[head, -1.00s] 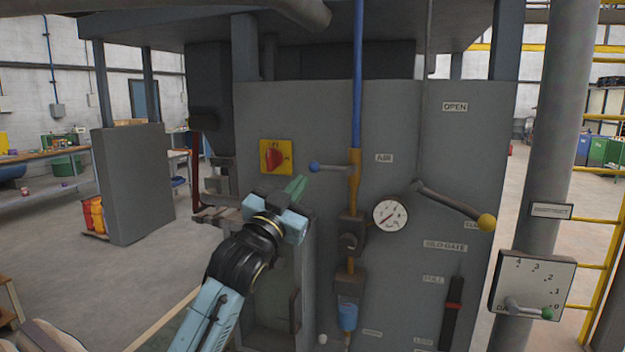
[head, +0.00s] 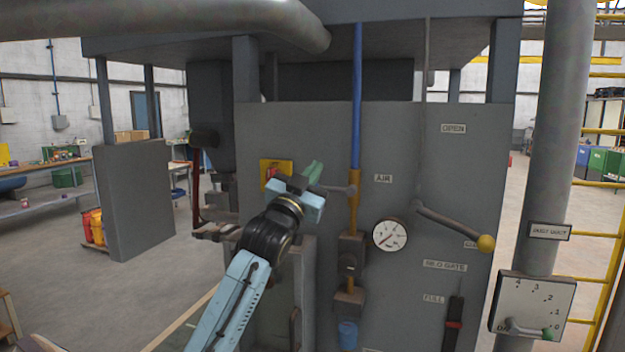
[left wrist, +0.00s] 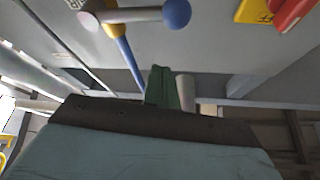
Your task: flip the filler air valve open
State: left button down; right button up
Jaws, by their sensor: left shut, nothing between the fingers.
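The air valve is a brass-yellow body (head: 353,212) under a blue pipe, right of my left gripper in the head view. Its lever (head: 336,189) points left, roughly level. The lever's blue ball knob is hidden by my gripper there, but the left wrist view shows the knob (left wrist: 177,13) and lever (left wrist: 135,15) at the top. My left gripper (head: 314,171) is shut and empty, its green fingertips beside the knob end of the lever. The fingers (left wrist: 160,88) also show in the left wrist view, apart from the knob in the picture. My right gripper is not in view.
A yellow plate with a red switch (head: 270,173) sits just left of my gripper, partly covered. A pressure gauge (head: 389,234) and a yellow-knobbed silo gate lever (head: 452,228) are to the right. A thick grey pipe (head: 240,22) crosses above.

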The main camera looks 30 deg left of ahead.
aim_at(332, 189)
pick_arm(q)
jog(key=shift+w+a+f, duration=0.35)
jog(key=shift+w+f, duration=0.15)
jog(key=shift+f, duration=0.3)
jog(key=shift+w+a+f, duration=0.3)
jog(key=shift+w+f, duration=0.15)
jog(key=shift+f, duration=0.3)
jog(key=shift+a, duration=0.1)
